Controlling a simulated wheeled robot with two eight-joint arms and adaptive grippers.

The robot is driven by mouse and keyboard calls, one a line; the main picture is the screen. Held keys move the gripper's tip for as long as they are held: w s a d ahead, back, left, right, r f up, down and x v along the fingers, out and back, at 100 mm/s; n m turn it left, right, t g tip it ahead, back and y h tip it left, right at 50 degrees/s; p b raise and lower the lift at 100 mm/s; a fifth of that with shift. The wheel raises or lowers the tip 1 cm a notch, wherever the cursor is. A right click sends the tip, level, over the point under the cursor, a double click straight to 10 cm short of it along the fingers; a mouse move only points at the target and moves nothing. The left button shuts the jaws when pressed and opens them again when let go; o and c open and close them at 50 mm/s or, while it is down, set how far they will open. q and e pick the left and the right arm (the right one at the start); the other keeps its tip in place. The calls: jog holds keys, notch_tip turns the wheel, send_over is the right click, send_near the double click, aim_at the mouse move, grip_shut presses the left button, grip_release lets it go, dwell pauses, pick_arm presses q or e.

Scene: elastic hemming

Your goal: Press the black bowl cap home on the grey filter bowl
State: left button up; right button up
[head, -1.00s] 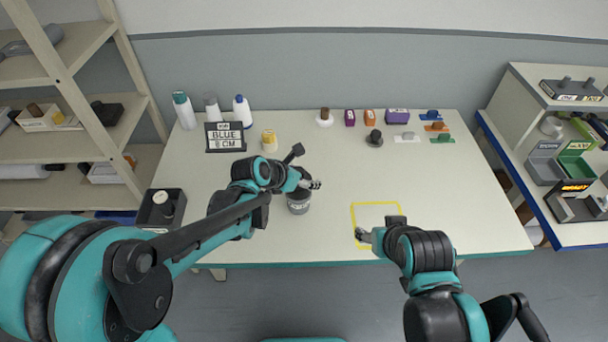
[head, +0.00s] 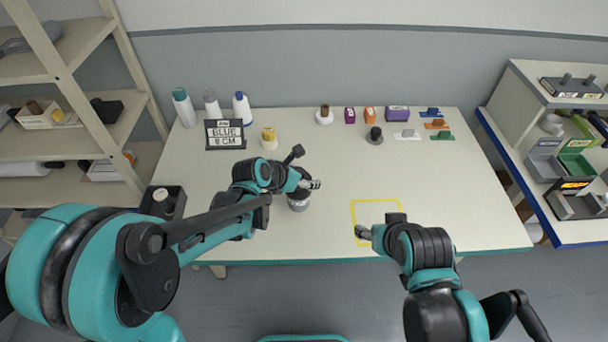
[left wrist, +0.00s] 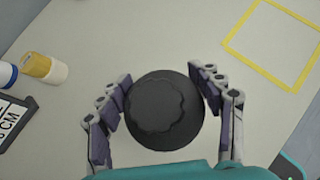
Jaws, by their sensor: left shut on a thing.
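The black bowl cap (left wrist: 165,110) is round with a scalloped top and sits between the two fingers of my left gripper (left wrist: 163,88) in the left wrist view. The fingers are closed on its sides. In the head view my left gripper (head: 310,184) is right over the grey filter bowl (head: 299,203), which stands on the table left of centre. The gripper partly covers the bowl, and the cap hides it in the left wrist view. I cannot tell how deep the cap sits. My right gripper (head: 364,234) is over the yellow outline; its jaw opening is unclear.
The yellow square outline (head: 353,216) is empty apart from my right gripper above it. A sign (head: 225,134), bottles (head: 243,109) and a yellow-topped container (head: 269,139) stand at the back left. Small coloured items (head: 397,114) line the back right.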

pick_arm(q)
jog(key=o, duration=1.1)
jog(key=shift+c, duration=0.2)
jog(key=v, duration=1.2)
jog(key=s+a+f+m+y, duration=0.1)
jog(key=s+a+m+y, duration=0.2)
jog(key=s+a+m, duration=0.4)
jog(key=s+a+f+m+y, duration=0.1)
jog(key=s+a+m+y, duration=0.2)
jog(key=m, duration=1.7)
jog(key=s+a, duration=0.4)
jog(key=shift+s+m, duration=0.3)
jog(key=shift+m, duration=0.1)
